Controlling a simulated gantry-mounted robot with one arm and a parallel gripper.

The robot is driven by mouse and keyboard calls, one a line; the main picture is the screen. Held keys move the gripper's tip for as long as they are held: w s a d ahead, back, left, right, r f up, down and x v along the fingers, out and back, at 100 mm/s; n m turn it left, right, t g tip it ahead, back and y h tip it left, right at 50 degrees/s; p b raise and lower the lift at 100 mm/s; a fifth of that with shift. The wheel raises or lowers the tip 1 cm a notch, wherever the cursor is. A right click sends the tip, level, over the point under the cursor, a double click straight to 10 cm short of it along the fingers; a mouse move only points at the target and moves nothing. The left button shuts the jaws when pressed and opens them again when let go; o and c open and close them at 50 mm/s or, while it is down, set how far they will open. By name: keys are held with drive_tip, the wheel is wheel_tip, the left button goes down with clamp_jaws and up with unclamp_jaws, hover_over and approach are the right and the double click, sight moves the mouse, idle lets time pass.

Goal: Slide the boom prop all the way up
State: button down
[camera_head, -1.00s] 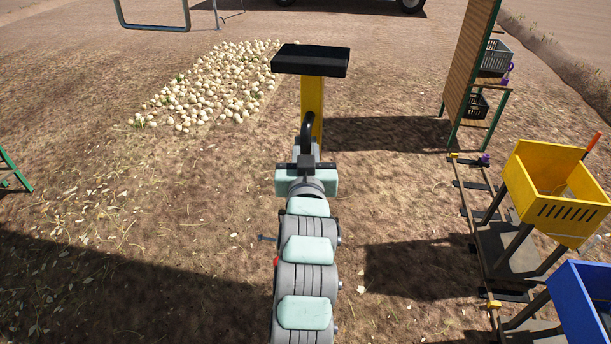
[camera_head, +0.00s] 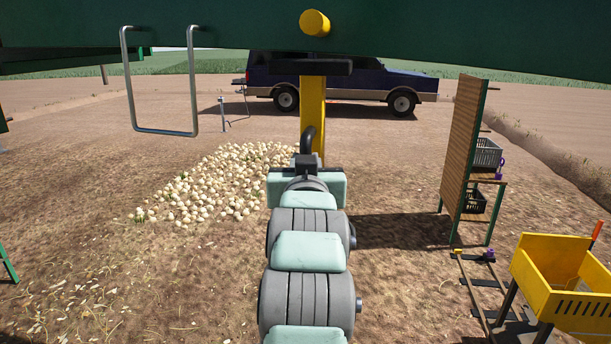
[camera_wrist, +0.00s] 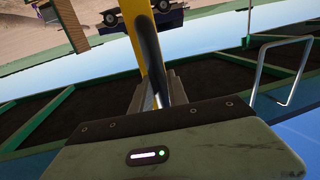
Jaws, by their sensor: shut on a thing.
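The boom prop is a yellow post (camera_head: 313,105) with a flat black plate (camera_head: 310,67) on top and a curved black handle (camera_head: 308,138) on its near side. It stands upright in the head view. My gripper (camera_head: 306,162) is shut on the handle. In the wrist view my gripper (camera_wrist: 156,92) is around the black handle (camera_wrist: 148,50), with the yellow post (camera_wrist: 132,30) behind it. The dark green boom beam (camera_head: 450,38) crosses the top of the head view. The plate appears right at its lower edge; I cannot tell whether they touch. The post's lower end is hidden by my arm.
A yellow round peg (camera_head: 315,22) sticks out of the beam. A metal loop (camera_head: 162,131) hangs at left. Onions (camera_head: 215,185) lie on the ground. A wooden rack (camera_head: 465,150) and yellow bin (camera_head: 560,280) stand at right. A blue truck (camera_head: 345,80) is parked behind.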

drive_tip(key=shift+s+r, duration=0.1)
drive_tip(key=shift+r, duration=0.2)
drive_tip(key=c, duration=1.6)
unclamp_jaws()
drive_tip(key=o, duration=0.3)
drive_tip(key=shift+f, duration=0.1)
drive_tip(key=s+b, duration=0.1)
drive_tip(key=s, duration=0.9)
drive_tip(key=shift+s+b, duration=0.3)
drive_tip(key=shift+d, duration=0.1)
